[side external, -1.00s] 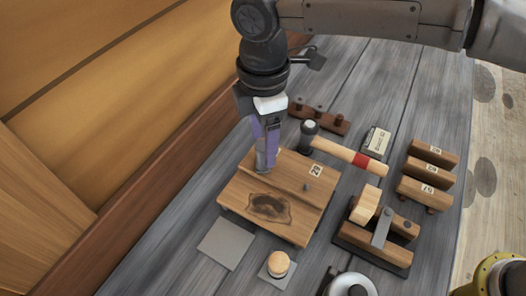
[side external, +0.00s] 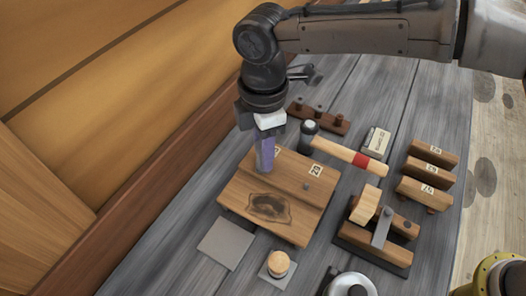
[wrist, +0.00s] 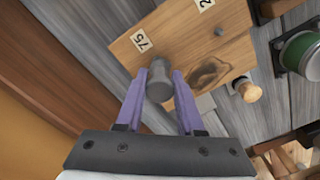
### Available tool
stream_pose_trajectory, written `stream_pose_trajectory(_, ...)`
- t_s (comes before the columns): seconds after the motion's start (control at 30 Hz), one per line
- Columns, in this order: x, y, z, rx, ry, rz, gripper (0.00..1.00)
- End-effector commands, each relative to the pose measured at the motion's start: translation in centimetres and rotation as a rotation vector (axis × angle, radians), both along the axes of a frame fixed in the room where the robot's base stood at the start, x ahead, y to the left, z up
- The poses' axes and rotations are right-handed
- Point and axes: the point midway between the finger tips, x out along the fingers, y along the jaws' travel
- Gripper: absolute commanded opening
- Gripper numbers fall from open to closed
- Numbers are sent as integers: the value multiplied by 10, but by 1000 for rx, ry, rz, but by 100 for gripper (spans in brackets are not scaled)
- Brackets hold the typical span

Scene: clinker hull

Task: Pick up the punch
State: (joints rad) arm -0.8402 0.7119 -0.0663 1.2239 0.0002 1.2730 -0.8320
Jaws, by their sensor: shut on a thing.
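The punch (wrist: 159,82) is a short grey metal cylinder, seen from above in the wrist view, standing over the wooden board near its numbered label. My gripper (wrist: 160,76) has its purple fingers on both sides of the punch and is shut on it. In the side view my gripper (side external: 264,168) points down at the back left part of the wooden board (side external: 237,197). The punch is hidden behind the fingers there, so I cannot tell whether its lower end touches the board.
A small grey peg (side external: 306,186) stands on the board. A hammer (side external: 345,153) with a red band lies behind it to the right. A dark rack (side external: 325,121), numbered blocks (side external: 428,190), a clamp-like wooden block (side external: 375,235) and a round-knobbed tool (side external: 279,263) stand around the board.

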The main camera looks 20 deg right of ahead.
Motion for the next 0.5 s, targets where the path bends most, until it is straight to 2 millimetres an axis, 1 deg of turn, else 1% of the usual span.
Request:
stream_pose_trajectory(0.33, 1, 0, 3, 3, -4, 0, 0)
stream_pose_trajectory(0.5, 1, 1, 15, 5, -6, 0, 0)
